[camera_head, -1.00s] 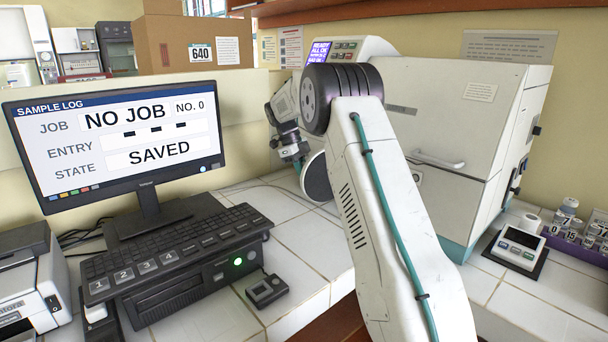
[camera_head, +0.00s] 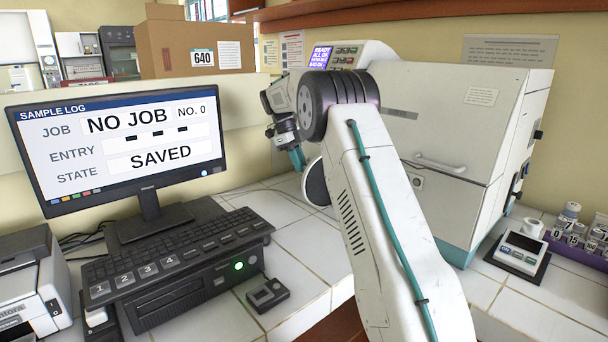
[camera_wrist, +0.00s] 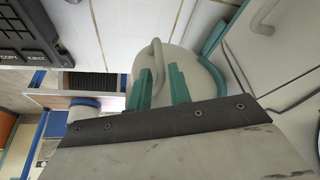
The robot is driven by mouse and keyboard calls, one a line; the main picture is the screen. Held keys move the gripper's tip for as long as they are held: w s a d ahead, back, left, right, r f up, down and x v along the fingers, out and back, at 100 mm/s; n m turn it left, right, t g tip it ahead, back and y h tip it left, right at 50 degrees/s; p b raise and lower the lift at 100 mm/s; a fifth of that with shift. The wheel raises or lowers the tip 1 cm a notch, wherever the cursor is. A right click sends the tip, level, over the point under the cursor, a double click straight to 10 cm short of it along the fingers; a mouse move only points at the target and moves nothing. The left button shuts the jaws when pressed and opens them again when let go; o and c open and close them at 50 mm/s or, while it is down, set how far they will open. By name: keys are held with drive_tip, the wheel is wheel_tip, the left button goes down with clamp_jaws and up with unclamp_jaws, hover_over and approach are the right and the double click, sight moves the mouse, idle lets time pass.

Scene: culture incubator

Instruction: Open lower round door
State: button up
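In the wrist view, a pale round door (camera_wrist: 190,62) with a teal edge sits ahead of my gripper (camera_wrist: 160,72). A grey loop handle (camera_wrist: 156,47) stands out from the door. My two teal fingers are apart, one on each side of the handle's lower part in the picture; I cannot tell whether they touch it. In the head view, my gripper (camera_head: 297,158) points down at the left of the white incubator (camera_head: 460,110).
A bar handle (camera_head: 440,164) is on the incubator's front. A monitor (camera_head: 118,140) and keyboard (camera_head: 170,250) stand at left, with a small black device (camera_head: 267,293) beside them. A small meter (camera_head: 518,250) and purple vial rack (camera_head: 580,245) are at right. White tiles (camera_head: 300,245) lie clear between.

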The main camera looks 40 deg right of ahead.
drive_tip(key=v, duration=0.2)
drive_tip(key=shift+w+r, duration=0.15)
drive_tip(key=shift+r, duration=0.2)
drive_tip(key=s+a+r+n+t, duration=0.1)
drive_tip(key=s+a+r+n, duration=0.6)
drive_tip(key=s, duration=0.3)
drive_tip(key=s+a+r+n+t, duration=0.2)
drive_tip(key=s+a+r+n, duration=0.2)
drive_tip(key=s+a+n, duration=0.45)
drive_tip(key=s+a+f+n, duration=0.3)
drive_tip(key=s+n, duration=0.2)
drive_tip(key=s, duration=0.4)
drive_tip(key=s+a+f+n+t+y, duration=0.1)
drive_tip(key=s+a+f+n, duration=0.3)
drive_tip(key=s, duration=0.5)
drive_tip(key=s+a+f+n+t+y, duration=0.1)
drive_tip(key=s+a+f+n, duration=0.2)
drive_tip(key=s+n, duration=0.3)
drive_tip(key=s+f, duration=0.1)
drive_tip(key=s, duration=0.3)
drive_tip(key=shift+a+f, duration=0.2)
drive_tip(key=shift+a, duration=0.1)
